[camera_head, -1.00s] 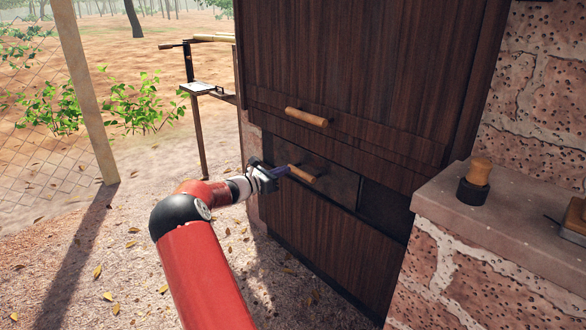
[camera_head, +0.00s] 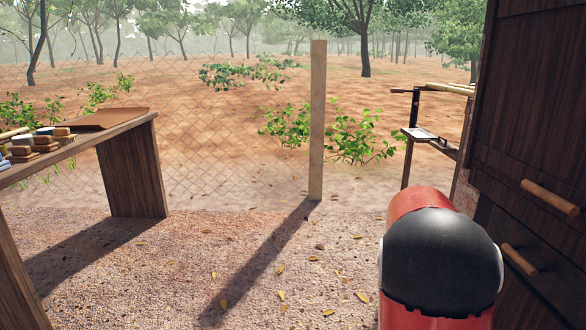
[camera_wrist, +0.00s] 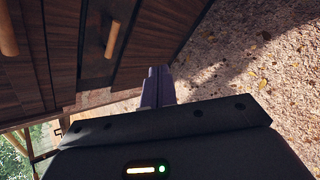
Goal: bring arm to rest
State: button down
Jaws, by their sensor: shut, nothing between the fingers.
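My gripper (camera_wrist: 158,86) shows in the wrist view with its two purple fingers together and nothing between them. It is apart from the dark wooden cabinet (camera_wrist: 65,50), whose two wooden handles show at the upper left of that view. In the head view my red and black arm is folded at the lower right, and my gripper is hidden there. The cabinet (camera_head: 530,110) stands at the right edge, with an upper handle (camera_head: 550,197) and a lower handle (camera_head: 520,260).
A wooden table (camera_head: 135,165) at the left holds small stacked blocks (camera_head: 38,143) and a brown sheet. A post (camera_head: 317,120) and wire fence stand behind. A metal stand (camera_head: 408,150) is beside the cabinet. The gravel ground (camera_head: 230,260) in the middle is clear.

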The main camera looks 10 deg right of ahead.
jog(key=s+a+m+t+y, duration=0.2)
jog(key=s+a, duration=0.3)
jog(key=a, duration=0.7)
jog(key=s+a+r+m+t+y, duration=0.1)
jog(key=s+a+y, duration=0.3)
jog(key=a, duration=0.8)
jog(key=s+a+m+t+y, duration=0.3)
jog(key=s+a, duration=0.4)
jog(key=a, duration=0.5)
jog(key=shift+s+r+t+y, duration=0.3)
jog(key=shift+s+t, duration=0.1)
